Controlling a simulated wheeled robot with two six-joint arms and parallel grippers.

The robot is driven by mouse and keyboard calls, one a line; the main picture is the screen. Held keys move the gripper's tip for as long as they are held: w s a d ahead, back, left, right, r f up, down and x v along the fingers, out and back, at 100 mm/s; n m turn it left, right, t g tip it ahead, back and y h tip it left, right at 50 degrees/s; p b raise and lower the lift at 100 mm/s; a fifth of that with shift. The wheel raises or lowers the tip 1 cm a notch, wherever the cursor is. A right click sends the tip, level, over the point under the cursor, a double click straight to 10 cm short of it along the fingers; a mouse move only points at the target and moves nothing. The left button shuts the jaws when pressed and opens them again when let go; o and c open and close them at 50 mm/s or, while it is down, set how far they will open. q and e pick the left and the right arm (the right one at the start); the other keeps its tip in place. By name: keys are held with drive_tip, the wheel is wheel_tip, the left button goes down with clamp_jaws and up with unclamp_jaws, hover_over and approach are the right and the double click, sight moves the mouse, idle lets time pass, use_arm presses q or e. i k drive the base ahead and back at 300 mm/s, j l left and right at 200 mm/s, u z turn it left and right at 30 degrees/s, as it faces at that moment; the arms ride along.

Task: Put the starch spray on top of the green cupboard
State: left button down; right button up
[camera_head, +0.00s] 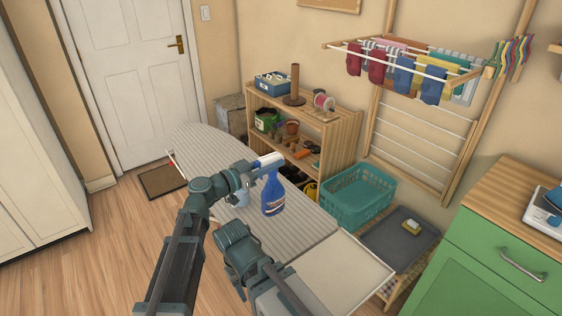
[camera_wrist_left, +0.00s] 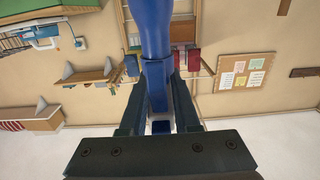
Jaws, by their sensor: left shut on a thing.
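The starch spray is a blue spray bottle (camera_head: 273,196) with a white top, held upright above the ironing board in the head view. My left gripper (camera_head: 256,172) is shut on its upper part. In the left wrist view the blue bottle (camera_wrist_left: 151,32) lies between the two fingers of the left gripper (camera_wrist_left: 158,95). The green cupboard (camera_head: 480,270) stands at the lower right of the head view with a wooden top (camera_head: 507,194). It is well to the right of the bottle. My right arm shows at the bottom centre, but its gripper fingers do not show.
The striped ironing board (camera_head: 305,222) lies under my arms. A wooden shelf (camera_head: 345,135) with pots stands behind it. A teal basket (camera_head: 358,195) stands between board and cupboard. A drying rack with clothes (camera_head: 400,75) hangs above. A white and blue appliance (camera_head: 547,212) stands on the cupboard's right.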

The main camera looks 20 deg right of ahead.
sight(490, 198)
drive_tip(key=k+l, duration=0.15)
drive_tip(key=k, duration=0.2)
drive_tip(key=k+l+z, duration=0.1)
drive_tip(key=z, duration=0.15)
drive_tip(key=k+z, duration=0.1)
drive_tip(key=z, duration=1.9)
